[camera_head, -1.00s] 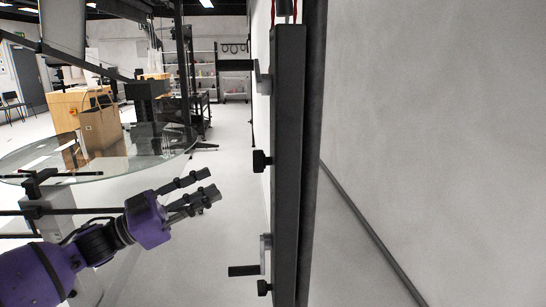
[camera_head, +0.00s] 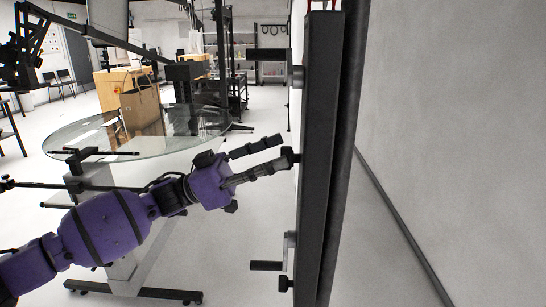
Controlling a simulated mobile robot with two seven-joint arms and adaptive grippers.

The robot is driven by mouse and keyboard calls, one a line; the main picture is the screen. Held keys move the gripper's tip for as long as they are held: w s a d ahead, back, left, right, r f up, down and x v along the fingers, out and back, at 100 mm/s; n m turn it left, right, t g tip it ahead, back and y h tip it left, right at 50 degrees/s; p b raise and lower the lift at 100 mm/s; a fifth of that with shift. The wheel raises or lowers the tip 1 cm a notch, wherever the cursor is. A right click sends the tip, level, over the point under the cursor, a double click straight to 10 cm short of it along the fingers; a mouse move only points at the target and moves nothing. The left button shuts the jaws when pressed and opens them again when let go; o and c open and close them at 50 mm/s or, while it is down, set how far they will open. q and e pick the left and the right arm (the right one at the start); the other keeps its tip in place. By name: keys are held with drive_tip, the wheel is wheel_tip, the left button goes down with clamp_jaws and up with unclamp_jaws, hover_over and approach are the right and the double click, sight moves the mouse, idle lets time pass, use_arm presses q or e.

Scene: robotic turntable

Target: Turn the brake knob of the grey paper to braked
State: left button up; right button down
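The grey paper (camera_head: 460,130) appears to be the large plain sheet filling the right side, behind a dark upright post (camera_head: 321,150). A small black knob (camera_head: 291,155) sticks out from the post's left side at mid height. A similar knob (camera_head: 284,284) sits lower down. No label shows which paper each knob belongs to. My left gripper (camera_head: 281,151) is open, with its fingers apart and pointing right. Its lower fingertip overlaps the middle knob in the picture; whether they touch I cannot tell. My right gripper is not in view.
Crank handles stick out left from the post, one below (camera_head: 266,265) and one above (camera_head: 268,55) the gripper. A round glass turntable (camera_head: 80,140) with a cardboard box (camera_head: 140,105) stands behind my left arm. Shelves stand at the back.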

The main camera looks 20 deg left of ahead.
use_arm(q)
drive_tip(key=shift+w+d, duration=0.1)
drive_tip(key=shift+w, duration=0.05)
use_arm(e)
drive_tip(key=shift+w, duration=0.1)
use_arm(q)
clamp_jaws()
drive_tip(key=shift+w+r+m+g+y+b, duration=0.15)
drive_tip(key=shift+m+g+y+b, duration=0.9)
drive_tip(key=shift+m, duration=2.65)
drive_tip(key=shift+w+r+m+g+y+b, duration=0.15)
drive_tip(key=shift+m+g+b, duration=1.1)
drive_tip(key=shift+m, duration=2.45)
drive_tip(key=shift+r+m+g+y+b, duration=0.2)
drive_tip(key=shift+m+g+y+b, duration=0.35)
drive_tip(key=shift+m+g, duration=2.2)
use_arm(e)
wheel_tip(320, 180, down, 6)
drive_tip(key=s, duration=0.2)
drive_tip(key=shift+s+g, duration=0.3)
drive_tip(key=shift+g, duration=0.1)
use_arm(q)
drive_tip(key=shift+r+m+t, duration=0.1)
drive_tip(key=shift+m+t, duration=0.95)
drive_tip(key=shift+m, duration=0.2)
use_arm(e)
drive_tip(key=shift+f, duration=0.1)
use_arm(q)
unclamp_jaws()
drive_tip(key=shift+s, duration=0.1)
